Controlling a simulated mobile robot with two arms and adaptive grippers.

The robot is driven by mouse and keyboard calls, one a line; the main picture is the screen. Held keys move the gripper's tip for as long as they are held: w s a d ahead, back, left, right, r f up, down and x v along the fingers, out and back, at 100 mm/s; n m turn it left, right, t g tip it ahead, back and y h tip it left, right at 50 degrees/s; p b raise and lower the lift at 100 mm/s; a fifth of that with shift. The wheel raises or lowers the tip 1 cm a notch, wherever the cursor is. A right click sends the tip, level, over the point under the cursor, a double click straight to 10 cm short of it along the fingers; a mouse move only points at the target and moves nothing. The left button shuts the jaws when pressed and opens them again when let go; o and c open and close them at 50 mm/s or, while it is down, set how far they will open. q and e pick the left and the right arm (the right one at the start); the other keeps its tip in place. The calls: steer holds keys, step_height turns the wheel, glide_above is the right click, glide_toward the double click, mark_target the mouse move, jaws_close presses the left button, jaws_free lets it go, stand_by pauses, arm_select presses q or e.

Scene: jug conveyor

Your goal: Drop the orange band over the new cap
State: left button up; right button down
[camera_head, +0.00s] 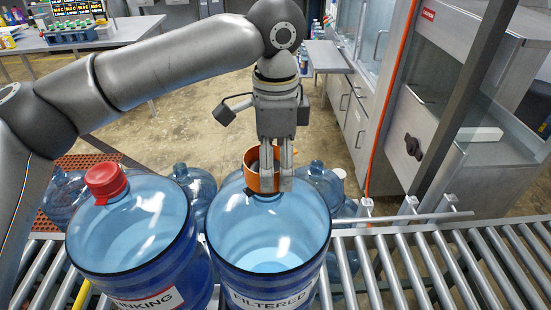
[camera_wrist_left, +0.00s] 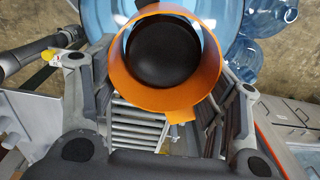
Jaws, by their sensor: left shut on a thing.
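The orange band (camera_head: 252,181) is at the neck of the middle jug, labelled FILTERED (camera_head: 270,255). My left gripper (camera_head: 276,180) points down and is shut on the band's near side. In the left wrist view the band (camera_wrist_left: 120,72) is a ring with a small tab, and the black new cap (camera_wrist_left: 165,52) shows inside it. In the head view only a dark edge of the cap (camera_head: 250,193) shows below the band. I cannot tell whether the band is around the cap or just above it. The right gripper is not in view.
A second jug with a red cap (camera_head: 105,180) stands close on the left. More blue jugs (camera_head: 195,185) stand behind. The roller conveyor (camera_head: 440,265) is clear on the right. A grey cabinet (camera_head: 440,130) stands at the right, and a bench (camera_head: 95,38) at the back left.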

arm_select(q)
steer(key=shift+f, duration=0.7)
stand_by(0.9)
steer(key=o, duration=0.8)
steer(key=shift+c, duration=0.2)
steer(key=shift+o, duration=0.8)
steer(key=shift+r, duration=0.1)
steer(key=shift+r+p, duration=0.7)
steer(key=shift+p, duration=0.35)
steer(key=shift+r+p, duration=0.6)
steer(key=shift+p, duration=0.1)
steer(key=shift+r, duration=3.2)
